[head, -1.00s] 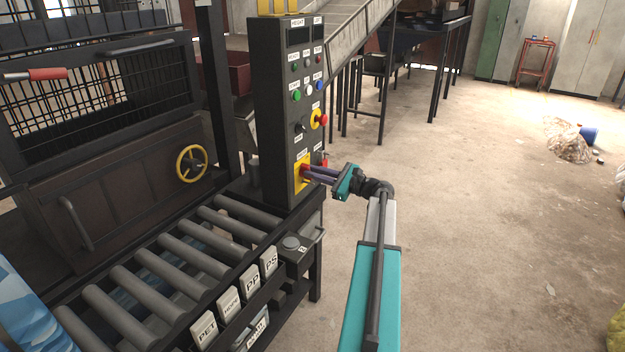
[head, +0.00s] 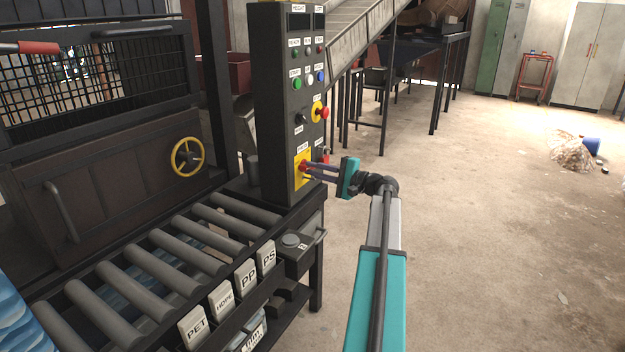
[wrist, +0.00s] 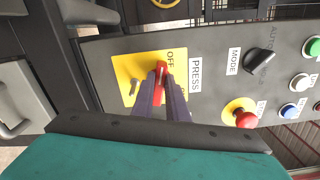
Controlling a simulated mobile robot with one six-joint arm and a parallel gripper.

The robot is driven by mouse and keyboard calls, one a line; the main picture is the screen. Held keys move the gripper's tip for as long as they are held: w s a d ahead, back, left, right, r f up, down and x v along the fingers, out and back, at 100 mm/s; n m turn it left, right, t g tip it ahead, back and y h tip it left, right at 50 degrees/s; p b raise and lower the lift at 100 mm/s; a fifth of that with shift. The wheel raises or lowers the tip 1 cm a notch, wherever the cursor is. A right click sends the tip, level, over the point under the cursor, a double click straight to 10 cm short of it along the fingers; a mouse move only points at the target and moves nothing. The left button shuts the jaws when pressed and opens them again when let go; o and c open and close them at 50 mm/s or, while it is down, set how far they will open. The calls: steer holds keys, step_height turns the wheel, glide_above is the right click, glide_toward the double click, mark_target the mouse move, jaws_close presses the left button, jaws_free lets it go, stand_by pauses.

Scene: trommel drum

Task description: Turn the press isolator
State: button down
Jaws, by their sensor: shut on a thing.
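The press isolator is a red handle (wrist: 161,78) on a yellow plate (wrist: 128,68), low on the dark control panel, with labels OFF and PRESS beside it in the wrist view. In the head view its yellow plate (head: 298,172) shows at the panel's lower front. My gripper (wrist: 162,85) is shut on the red handle, one finger on each side of it. In the head view my gripper (head: 308,170) reaches the panel from the right. The fingers hide part of the handle and part of the lettering on the plate.
Above the isolator are a black mode knob (head: 300,118), a red emergency button (head: 323,113) on yellow, and several coloured buttons. A roller conveyor (head: 165,265) with labelled blocks lies at the left. Open concrete floor (head: 480,230) lies to the right.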

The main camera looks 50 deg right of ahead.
steer(key=shift+a+f+n+b, duration=0.1)
steer(key=shift+f+n+b, duration=0.1)
steer(key=shift+n+b, duration=0.45)
steer(key=shift+a+f+n+b, duration=0.1)
steer(key=shift+f+n+b, duration=0.1)
steer(key=shift+n+b, duration=0.45)
steer(key=shift+n, duration=0.3)
steer(key=c, duration=1.7)
jaws_free()
steer(key=shift+r, duration=0.1)
steer(key=shift+c, duration=0.2)
steer(key=shift+d, duration=0.1)
steer(key=shift+r, duration=0.1)
steer(key=shift+s+d, duration=0.1)
steer(key=shift+s, duration=0.05)
steer(key=p+v, duration=0.1)
steer(key=v, duration=1.2)
steer(key=shift+s, duration=0.3)
